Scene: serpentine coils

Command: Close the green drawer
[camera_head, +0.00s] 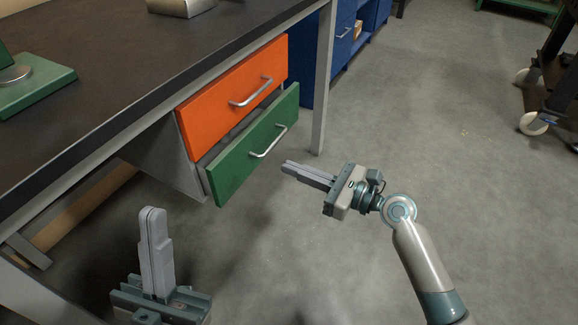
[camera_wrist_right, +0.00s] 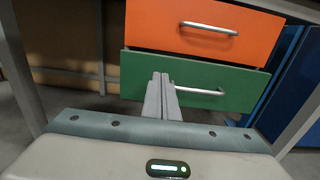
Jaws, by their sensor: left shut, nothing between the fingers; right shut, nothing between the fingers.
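The green drawer (camera_head: 232,163) is the lower one under the dark workbench and stands out a little past the orange drawer (camera_head: 225,102) above it. Its silver bar handle (camera_head: 269,142) is on the front. In the right wrist view the green drawer (camera_wrist_right: 235,78) is straight ahead, its handle (camera_wrist_right: 200,89) just right of my fingertips. My right gripper (camera_head: 286,167) is shut and empty, pointing at the drawer front from the right, apparently a short gap away. My left gripper (camera_head: 152,212) is shut and empty, pointing up at the lower left, apart from the drawer.
The workbench top (camera_head: 110,60) overhangs on the left, with a metal leg (camera_head: 323,80) right of the drawers. A blue cabinet (camera_head: 341,45) stands behind. A wheeled cart (camera_head: 545,85) is at the far right. The grey floor around my right arm is clear.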

